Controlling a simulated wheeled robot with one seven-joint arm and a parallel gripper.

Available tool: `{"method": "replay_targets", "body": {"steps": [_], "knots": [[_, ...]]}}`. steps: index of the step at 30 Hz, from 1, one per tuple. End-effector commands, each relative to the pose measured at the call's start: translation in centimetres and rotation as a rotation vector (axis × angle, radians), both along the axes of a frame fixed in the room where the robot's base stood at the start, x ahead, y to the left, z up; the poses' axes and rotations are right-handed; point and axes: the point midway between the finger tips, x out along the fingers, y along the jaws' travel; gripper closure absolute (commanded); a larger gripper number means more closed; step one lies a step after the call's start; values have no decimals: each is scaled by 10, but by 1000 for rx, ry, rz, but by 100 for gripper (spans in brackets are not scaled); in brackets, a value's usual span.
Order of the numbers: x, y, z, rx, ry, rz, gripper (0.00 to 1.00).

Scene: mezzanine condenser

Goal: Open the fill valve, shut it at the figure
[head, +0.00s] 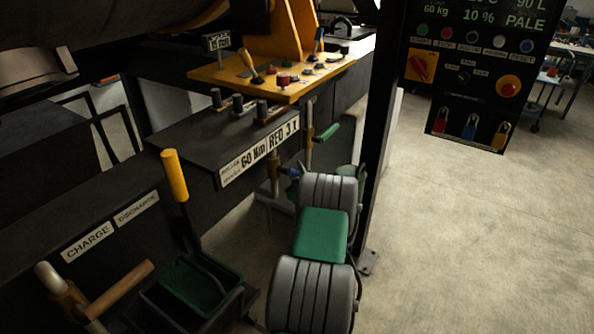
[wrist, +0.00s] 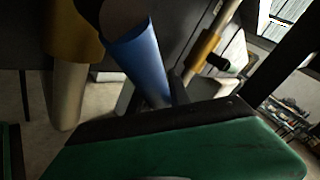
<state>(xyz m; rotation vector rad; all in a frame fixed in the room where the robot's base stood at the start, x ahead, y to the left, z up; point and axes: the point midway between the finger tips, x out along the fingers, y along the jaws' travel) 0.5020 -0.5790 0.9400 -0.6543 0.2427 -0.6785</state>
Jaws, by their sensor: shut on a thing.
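A blue lever handle (wrist: 140,62) runs down to my gripper (wrist: 172,92) in the wrist view. The gripper is shut on it; the fingertips are dark and hard to make out. In the head view the blue handle (head: 294,172) shows small beside a brass valve body (head: 273,175), largely behind my arm. No label marks it as the fill valve. A second valve handle, green (head: 326,132), sits behind on another pipe. The display (head: 480,15) at the top right reads 90 L, 60 kg, 10 % and PALE; its top line is cut off.
A yellow-gripped lever (head: 174,175) rises near CHARGE and DISCHARGE labels. A dark post (head: 378,130) stands close right. Open floor (head: 470,240) lies beyond.

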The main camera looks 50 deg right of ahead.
Motion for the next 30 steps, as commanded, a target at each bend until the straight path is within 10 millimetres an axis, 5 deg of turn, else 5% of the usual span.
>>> {"method": "replay_targets", "body": {"steps": [14,30], "knots": [[0,-10,6,-158,-17,-4,100],[0,-18,50,-569,-55,-3,100]]}}
